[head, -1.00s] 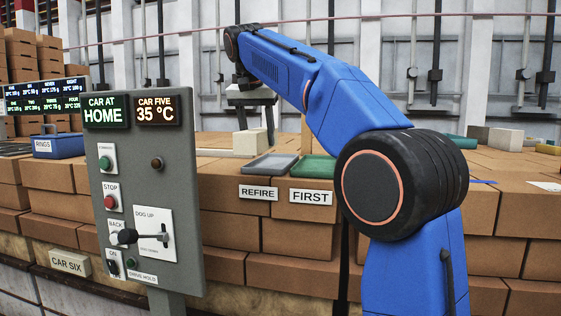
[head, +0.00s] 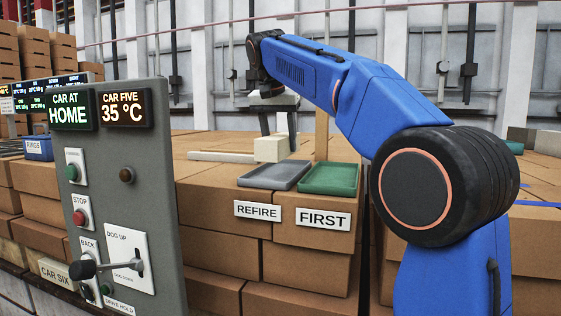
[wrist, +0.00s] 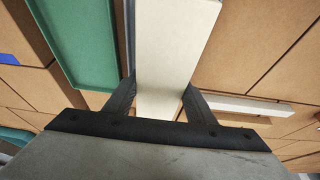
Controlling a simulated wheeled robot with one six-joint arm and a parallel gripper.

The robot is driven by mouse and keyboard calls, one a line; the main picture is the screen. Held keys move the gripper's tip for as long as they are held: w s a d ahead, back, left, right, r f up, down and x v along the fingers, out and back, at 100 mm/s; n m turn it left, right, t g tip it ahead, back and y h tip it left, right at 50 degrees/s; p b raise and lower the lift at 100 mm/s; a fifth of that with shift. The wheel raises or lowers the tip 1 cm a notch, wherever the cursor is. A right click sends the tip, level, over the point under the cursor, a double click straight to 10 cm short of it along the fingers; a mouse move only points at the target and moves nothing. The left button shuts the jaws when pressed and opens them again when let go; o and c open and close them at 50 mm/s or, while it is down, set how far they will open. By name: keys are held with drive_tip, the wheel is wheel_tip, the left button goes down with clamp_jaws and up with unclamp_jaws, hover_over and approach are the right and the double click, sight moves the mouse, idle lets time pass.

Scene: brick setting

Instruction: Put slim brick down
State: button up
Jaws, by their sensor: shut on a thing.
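My gripper (head: 279,135) is shut on a cream slim brick (head: 270,150), whose near end shows between the fingertips in the head view. In the wrist view the slim brick (wrist: 175,45) runs straight out from between the fingers. In the head view it appears at the back edge of the grey tray (head: 256,183) labelled REFIRE. The green tray (head: 330,178) labelled FIRST is just right of it. In the wrist view the green tray (wrist: 88,45) is left of the brick, and the brick hides most of the grey tray. Its clearance above the surface is unclear.
A long pale bar (head: 218,157) lies on the brick stack left of the gripper. A thin pale post (head: 321,135) stands behind the green tray. A grey control panel (head: 125,190) with a lever is at front left. A blue box (head: 38,148) sits beyond it.

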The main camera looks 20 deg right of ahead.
sight(277, 136)
drive_tip(key=shift+f, duration=2.6)
drive_tip(key=o, duration=1.6)
drive_tip(key=shift+f, duration=0.15)
drive_tip(key=shift+c, duration=0.2)
drive_tip(key=v, duration=1.2)
drive_tip(key=shift+s, duration=0.1)
